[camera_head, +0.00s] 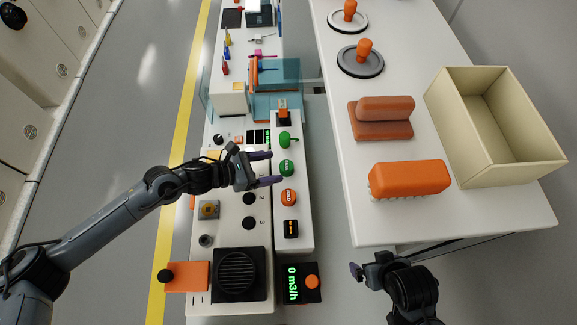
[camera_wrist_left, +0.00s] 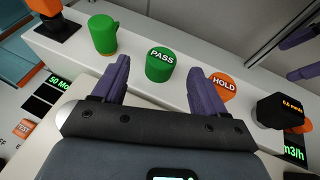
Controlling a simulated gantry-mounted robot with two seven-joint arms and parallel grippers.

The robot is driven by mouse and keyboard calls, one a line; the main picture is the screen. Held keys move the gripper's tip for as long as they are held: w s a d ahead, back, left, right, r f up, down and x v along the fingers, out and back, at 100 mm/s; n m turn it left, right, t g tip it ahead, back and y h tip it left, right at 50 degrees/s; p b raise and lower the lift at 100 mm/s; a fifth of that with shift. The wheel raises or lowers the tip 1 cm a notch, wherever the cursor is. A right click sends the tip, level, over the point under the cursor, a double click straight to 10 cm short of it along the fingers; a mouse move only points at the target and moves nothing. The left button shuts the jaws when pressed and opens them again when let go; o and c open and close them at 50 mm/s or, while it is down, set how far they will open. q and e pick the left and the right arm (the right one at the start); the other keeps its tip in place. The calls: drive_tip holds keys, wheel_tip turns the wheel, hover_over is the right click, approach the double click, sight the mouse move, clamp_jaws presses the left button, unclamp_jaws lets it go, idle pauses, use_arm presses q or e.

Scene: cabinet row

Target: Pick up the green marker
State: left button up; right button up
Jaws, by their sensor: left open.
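A short green cylinder labelled PASS (camera_head: 286,168) stands upright on the narrow white ledge. In the left wrist view the PASS cylinder (camera_wrist_left: 160,65) shows between and beyond my fingertips, with no visible contact. My left gripper (camera_head: 268,168) is open and empty, to its left in the head view. A second green piece (camera_head: 287,140), with a side handle or lever, stands behind it; it also shows in the wrist view (camera_wrist_left: 104,36). My right gripper (camera_head: 357,271) is low by the right table's front edge. Its two purple fingers appear apart in the wrist view (camera_wrist_left: 303,55).
An orange HOLD button (camera_head: 288,197) and a black display block (camera_head: 291,228) stand nearer on the ledge. A black stand with an orange top (camera_head: 283,111) is behind. A clear blue panel (camera_head: 284,72) rises farther back. A tan box (camera_head: 545,147) sits on the right table.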

sight(282, 167)
use_arm(q)
drive_tip(key=shift+x, duration=3)
drive_tip(key=shift+s+f, duration=0.15)
drive_tip(key=shift+f, duration=0.05)
drive_tip(key=c, duration=1)
drive_tip(key=shift+c, duration=0.2)
